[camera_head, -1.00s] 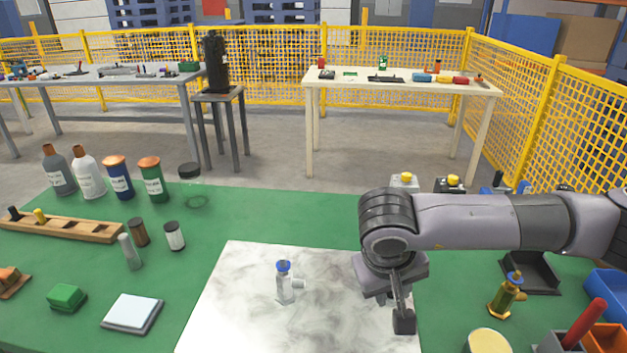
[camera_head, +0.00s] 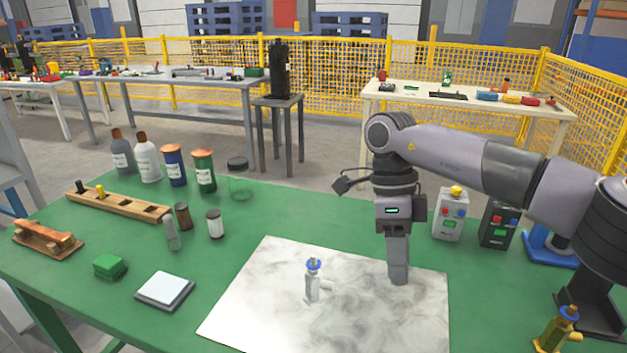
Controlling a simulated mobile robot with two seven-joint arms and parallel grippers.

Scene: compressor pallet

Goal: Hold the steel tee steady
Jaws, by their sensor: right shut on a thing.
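The steel tee (camera_head: 312,287) stands upright on a marbled grey-white sheet (camera_head: 250,300), with a blue top and a short side branch pointing right. My right gripper (camera_head: 398,276) points down over the right part of the sheet, to the right of the tee and visibly apart from it. Its fingers are closed together on a thing that I cannot make out. Nothing visible is holding the tee. My left gripper is not in view.
A brass fitting with a blue top (camera_head: 558,330) stands at the lower right. Bottles (camera_head: 148,160), a wooden rack (camera_head: 115,206) and a green block (camera_head: 109,266) are at the left.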

